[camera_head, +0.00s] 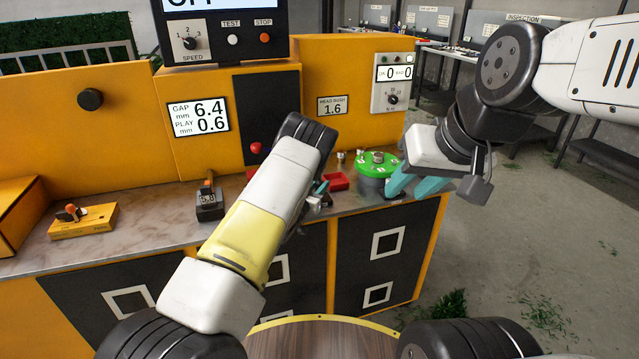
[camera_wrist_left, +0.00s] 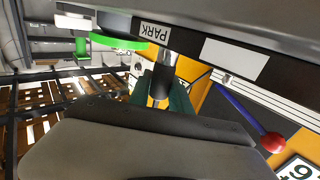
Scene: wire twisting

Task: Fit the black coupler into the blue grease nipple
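My left gripper (camera_head: 318,192) is at the bench, mostly hidden behind my own forearm in the head view. In the left wrist view its teal fingers (camera_wrist_left: 163,95) lie on either side of a grey cylinder with a dark end (camera_wrist_left: 159,86), below a PARK label. This may be the black coupler; whether the fingers press on it I cannot tell. My right gripper (camera_head: 398,182) has its teal fingers apart, beside a green round plate (camera_head: 378,163) on a grey drum. I cannot pick out the blue grease nipple in either view.
A small red tray (camera_head: 336,181) lies left of the green plate. A black block marked 5.8 (camera_head: 209,203) and a yellow box (camera_head: 83,221) stand further left on the bench. The left wrist view shows a blue lever with a red knob (camera_wrist_left: 272,142). The bench between the block and box is clear.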

